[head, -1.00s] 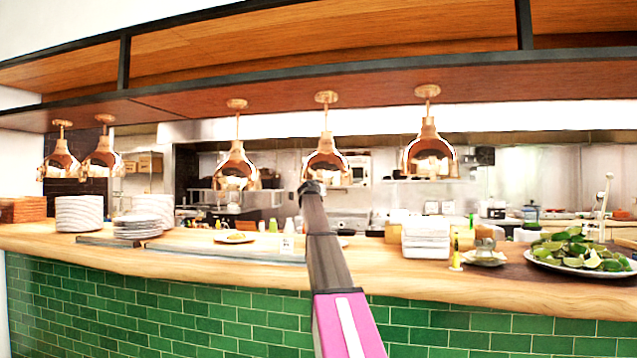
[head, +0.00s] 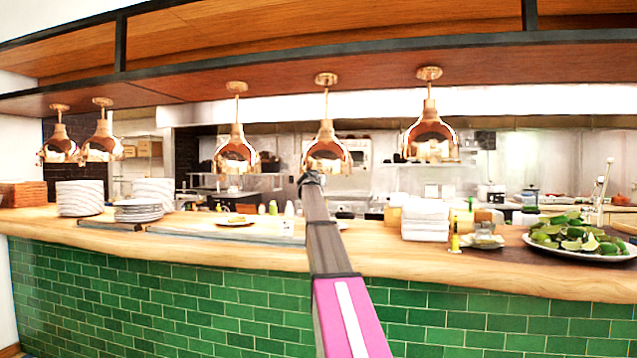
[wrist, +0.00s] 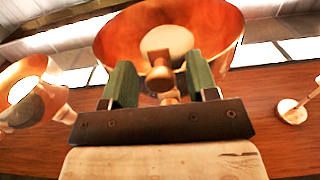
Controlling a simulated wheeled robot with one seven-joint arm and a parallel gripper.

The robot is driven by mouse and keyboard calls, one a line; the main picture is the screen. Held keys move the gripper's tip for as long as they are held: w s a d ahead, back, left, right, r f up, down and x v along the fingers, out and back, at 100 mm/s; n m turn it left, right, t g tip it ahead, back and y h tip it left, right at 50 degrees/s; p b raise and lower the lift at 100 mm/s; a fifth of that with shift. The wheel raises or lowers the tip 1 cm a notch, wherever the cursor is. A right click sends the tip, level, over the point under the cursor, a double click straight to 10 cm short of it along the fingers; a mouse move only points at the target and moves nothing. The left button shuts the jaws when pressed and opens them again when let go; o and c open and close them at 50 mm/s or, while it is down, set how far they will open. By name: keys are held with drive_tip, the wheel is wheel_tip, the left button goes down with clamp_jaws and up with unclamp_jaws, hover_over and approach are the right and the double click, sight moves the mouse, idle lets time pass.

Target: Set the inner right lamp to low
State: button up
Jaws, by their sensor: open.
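Several copper pendant lamps hang from the shelf over the counter. The second lamp from the right (head: 327,152) hangs directly above my gripper (head: 311,180) in the head view; I take it as the inner right lamp. In the wrist view the lamp's wide copper shade (wrist: 220,35) opens over my gripper (wrist: 160,80), with a pale round bulb inside. A small copper knob (wrist: 159,76) on the lamp sits between my two green fingers, which are open with gaps on both sides. I cannot tell the knob's setting.
The rightmost lamp (head: 430,138) and the middle lamp (head: 236,155) hang on either side. Below is a wooden counter (head: 490,266) with plates (head: 80,198), white stacked containers (head: 425,220) and a plate of limes (head: 578,235). The shelf (head: 280,85) runs above.

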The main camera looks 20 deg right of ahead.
drive_tip(key=v, duration=1)
drive_tip(key=shift+s+a, duration=0.25)
drive_tip(key=shift+s, duration=0.05)
